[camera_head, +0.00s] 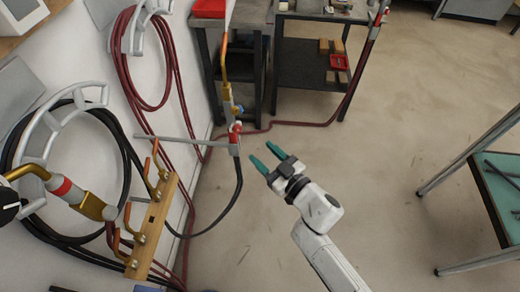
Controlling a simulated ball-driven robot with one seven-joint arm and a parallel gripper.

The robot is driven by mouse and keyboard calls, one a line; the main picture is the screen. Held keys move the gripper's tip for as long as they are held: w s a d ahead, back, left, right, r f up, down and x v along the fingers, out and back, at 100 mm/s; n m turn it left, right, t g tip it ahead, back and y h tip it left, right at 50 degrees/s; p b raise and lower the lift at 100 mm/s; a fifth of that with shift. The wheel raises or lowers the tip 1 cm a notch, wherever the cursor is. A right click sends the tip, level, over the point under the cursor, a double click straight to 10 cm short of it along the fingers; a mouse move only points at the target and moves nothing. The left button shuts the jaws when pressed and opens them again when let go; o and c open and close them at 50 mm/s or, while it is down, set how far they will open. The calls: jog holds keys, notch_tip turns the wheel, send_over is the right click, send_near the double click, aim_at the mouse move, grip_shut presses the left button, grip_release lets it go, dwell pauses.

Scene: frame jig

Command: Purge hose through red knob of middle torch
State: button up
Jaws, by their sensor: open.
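The middle torch (228,92) hangs upright near the centre of the head view, with a copper-coloured neck on top and a brass and grey body. Its red knob (236,128) is at the lower end of the body, beside a grey clamp-like block. A dark hose (238,185) runs down from the torch and curves left toward the wall. My gripper (266,157) is open and empty, with teal fingers. It is to the lower right of the red knob, pointing up and left, apart from the torch in the picture.
Another torch (75,193) is at the left, near a wooden rack (152,225) with hooks. Hose hangers with coiled hoses are on the left wall. A red hose (290,123) crosses the floor behind. Dark tables stand at the back.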

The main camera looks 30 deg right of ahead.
aim_at(239, 130)
jog(key=shift+m+y, duration=0.3)
jog(key=shift+m, duration=0.3)
jog(key=p+x, duration=0.3)
jog(key=x, duration=0.7)
jog(key=shift+d+r, duration=0.15)
jog(key=shift+r, duration=0.05)
jog(key=shift+c, duration=0.4)
grip_shut()
